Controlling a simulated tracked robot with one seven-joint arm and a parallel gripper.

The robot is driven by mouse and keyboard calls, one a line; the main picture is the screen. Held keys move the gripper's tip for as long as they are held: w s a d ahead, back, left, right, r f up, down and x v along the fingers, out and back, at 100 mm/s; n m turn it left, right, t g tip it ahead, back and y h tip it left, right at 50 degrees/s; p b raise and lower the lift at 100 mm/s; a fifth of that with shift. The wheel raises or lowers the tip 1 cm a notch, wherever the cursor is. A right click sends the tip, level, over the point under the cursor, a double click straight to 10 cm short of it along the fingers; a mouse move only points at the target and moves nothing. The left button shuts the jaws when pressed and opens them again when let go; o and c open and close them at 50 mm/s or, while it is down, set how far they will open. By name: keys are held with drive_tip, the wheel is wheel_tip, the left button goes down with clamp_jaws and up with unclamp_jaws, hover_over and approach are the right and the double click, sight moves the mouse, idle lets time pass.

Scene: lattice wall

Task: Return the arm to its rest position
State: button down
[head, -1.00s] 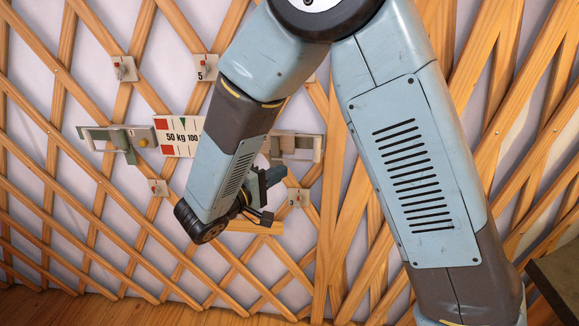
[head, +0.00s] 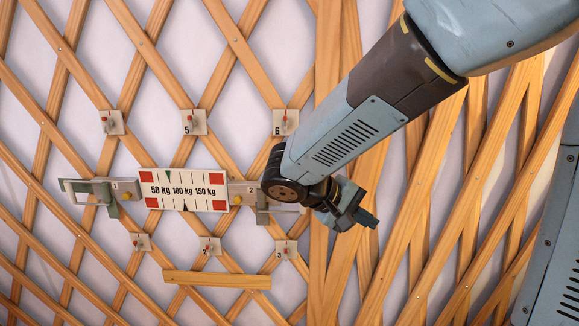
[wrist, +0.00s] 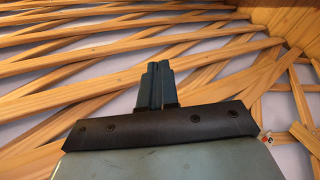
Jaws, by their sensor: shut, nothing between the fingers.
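My gripper (head: 366,218) is to the right of the gauge panel in the head view, in front of the lattice wall (head: 400,215). Its fingers point down and to the right. In the wrist view my gripper (wrist: 156,72) shows its two fingers close together with nothing between them. My arm comes in from the upper right of the head view, and its wrist covers the right end of the gauge's right-hand bracket.
A white panel marked 50, 100 and 150 kg (head: 182,190) sits between metal brackets 1 (head: 105,192) and 2 (head: 245,193). Numbered switch plates, such as 5 (head: 194,122) and 6 (head: 286,121), are on the lattice. A wooden slat (head: 217,279) is below.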

drive_tip(key=s+d+r+m+t+y, duration=0.1)
drive_tip(key=s+d+r+m+y, duration=0.1)
drive_tip(key=s+d+r+y, duration=0.1)
drive_tip(key=s+d+r+m+t+y, duration=0.1)
drive_tip(key=s+d+r+m+y, duration=0.1)
drive_tip(key=s+y, duration=0.5)
drive_tip(key=shift+s+d+r+t, duration=0.4)
drive_tip(key=shift+s+d+r, duration=0.25)
drive_tip(key=shift+s+d, duration=0.6)
drive_tip(key=shift+w+d, duration=0.15)
drive_tip(key=shift+w+f, duration=0.15)
drive_tip(key=shift+w, duration=0.3)
